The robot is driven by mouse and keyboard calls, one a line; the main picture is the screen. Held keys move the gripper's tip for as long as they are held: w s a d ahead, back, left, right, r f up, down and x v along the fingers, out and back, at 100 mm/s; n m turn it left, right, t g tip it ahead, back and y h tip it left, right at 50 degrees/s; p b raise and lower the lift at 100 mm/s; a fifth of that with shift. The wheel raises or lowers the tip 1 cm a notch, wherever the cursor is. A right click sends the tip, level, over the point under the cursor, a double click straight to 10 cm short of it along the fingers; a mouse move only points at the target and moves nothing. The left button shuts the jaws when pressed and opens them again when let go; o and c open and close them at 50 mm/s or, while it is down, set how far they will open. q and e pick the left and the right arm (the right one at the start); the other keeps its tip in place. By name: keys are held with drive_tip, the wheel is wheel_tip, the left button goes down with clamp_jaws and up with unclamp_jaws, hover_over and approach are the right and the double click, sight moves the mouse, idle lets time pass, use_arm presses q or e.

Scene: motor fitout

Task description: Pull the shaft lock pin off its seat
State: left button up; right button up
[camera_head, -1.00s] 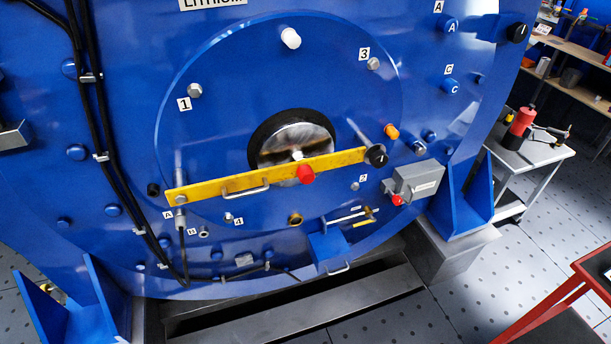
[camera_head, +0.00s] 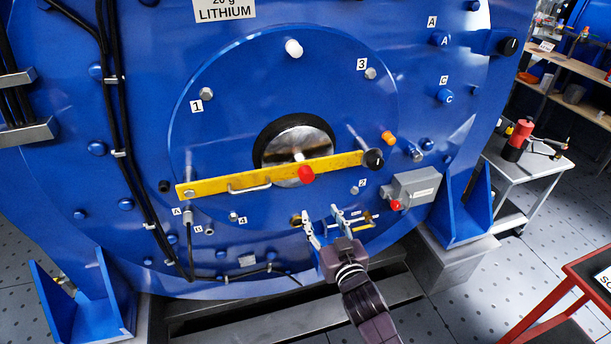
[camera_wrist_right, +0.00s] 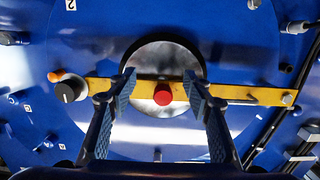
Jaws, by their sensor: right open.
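A red knob (camera_head: 306,174), which looks like the shaft lock pin, sits on the yellow bar (camera_head: 218,187) across the round metal shaft end (camera_head: 290,146). My right gripper (camera_head: 322,216) is open and empty, below the bar and apart from the knob in the head view. In the right wrist view, the red knob (camera_wrist_right: 163,97) shows between the two open fingers (camera_wrist_right: 160,82), with the yellow bar (camera_wrist_right: 240,93) behind. My left gripper is not in view.
A black knob (camera_head: 373,159) stands at the bar's right end and a handle (camera_head: 249,188) left of the red knob. A grey box (camera_head: 415,186) is at the right. Small tools on a blue holder are partly hidden behind my right gripper. A white cart (camera_head: 530,160) stands farther right.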

drive_tip(key=t, duration=0.1)
approach(308, 178)
drive_tip(key=w, duration=0.1)
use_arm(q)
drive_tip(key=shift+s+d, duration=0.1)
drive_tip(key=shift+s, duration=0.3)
use_arm(e)
drive_tip(key=shift+w+f+y, duration=0.1)
drive_tip(key=shift+f+y, duration=0.1)
drive_tip(key=shift+y, duration=0.1)
drive_tip(key=b+x, duration=0.4)
drive_tip(key=x, duration=0.3)
drive_tip(key=shift+w+a+f, duration=0.15)
drive_tip(key=shift+w, duration=0.15)
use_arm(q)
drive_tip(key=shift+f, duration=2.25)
use_arm(e)
drive_tip(key=shift+w+a, duration=0.2)
drive_tip(key=shift+w, duration=0.45)
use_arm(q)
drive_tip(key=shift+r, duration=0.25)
use_arm(e)
drive_tip(key=shift+c, duration=0.2)
clamp_jaws()
